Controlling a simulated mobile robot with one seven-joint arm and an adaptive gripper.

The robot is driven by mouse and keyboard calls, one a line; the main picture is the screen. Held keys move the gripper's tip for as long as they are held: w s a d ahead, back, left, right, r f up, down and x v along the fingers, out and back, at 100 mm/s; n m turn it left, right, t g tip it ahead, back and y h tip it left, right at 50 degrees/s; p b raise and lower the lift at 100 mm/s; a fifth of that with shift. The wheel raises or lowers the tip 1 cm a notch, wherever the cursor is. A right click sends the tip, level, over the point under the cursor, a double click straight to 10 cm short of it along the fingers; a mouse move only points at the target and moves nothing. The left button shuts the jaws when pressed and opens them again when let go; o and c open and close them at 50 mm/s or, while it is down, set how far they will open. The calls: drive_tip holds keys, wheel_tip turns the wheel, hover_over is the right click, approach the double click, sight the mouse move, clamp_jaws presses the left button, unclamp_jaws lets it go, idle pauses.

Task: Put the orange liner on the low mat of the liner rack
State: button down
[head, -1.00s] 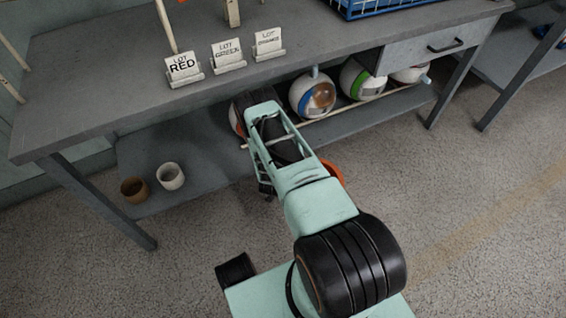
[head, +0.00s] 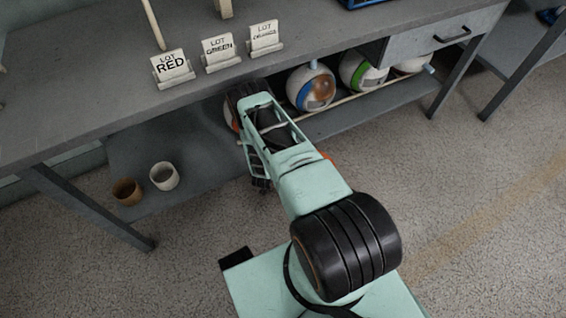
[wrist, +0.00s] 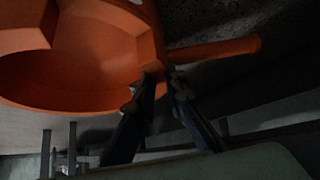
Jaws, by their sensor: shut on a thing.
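The orange liner (wrist: 95,70) fills the upper left of the wrist view, an open bowl shape with a straight bar-like handle (wrist: 215,50) out to the right. My gripper (wrist: 162,88) is shut on the liner at its rim near the root of the handle. In the head view only a sliver of orange (head: 327,156) shows beside my arm; the arm hides the rest and the fingertips. I cannot make out the liner rack or its low mat with certainty.
A grey workbench (head: 110,85) has a lower shelf (head: 205,165) holding a brown cup (head: 127,192), a white cup (head: 164,177) and round white vessels with blue (head: 311,87) and green (head: 362,71) bands. Lot cards, including RED (head: 172,65), stand on top. Open floor lies right.

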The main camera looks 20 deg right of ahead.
drive_tip(key=c, duration=2.4)
unclamp_jaws()
drive_tip(key=shift+f, duration=0.1)
drive_tip(key=o, duration=0.4)
drive_tip(key=shift+o, duration=0.2)
drive_tip(key=shift+r, duration=0.3)
